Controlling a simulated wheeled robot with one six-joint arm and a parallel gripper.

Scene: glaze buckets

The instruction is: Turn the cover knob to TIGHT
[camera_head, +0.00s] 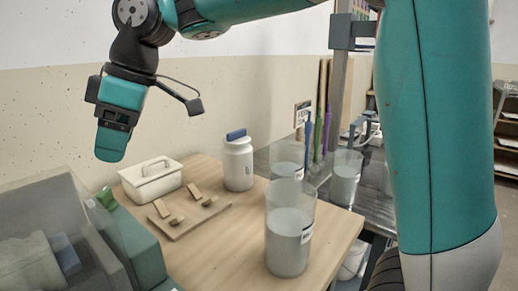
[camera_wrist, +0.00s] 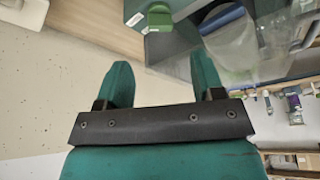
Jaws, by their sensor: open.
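The cover knob is a green knob (camera_head: 107,198) beside a clear cover (camera_head: 40,210) at the lower left of the head view. In the wrist view the green knob (camera_wrist: 157,18) sits at the top edge, on a teal housing. Any TIGHT mark is too small to read, so I cannot tell how the knob is set. My gripper (camera_head: 111,155) hangs above and apart from the knob in the head view. In the wrist view my gripper (camera_wrist: 161,68) has its two teal fingers spread, with nothing between them.
A wooden table (camera_head: 215,250) carries a white lidded box (camera_head: 151,180), a white jar (camera_head: 238,165) with a blue top, a wooden board (camera_head: 183,222) with small blocks, and a clear bucket (camera_head: 289,245). More buckets (camera_head: 345,180) stand behind. A wall is at the back left.

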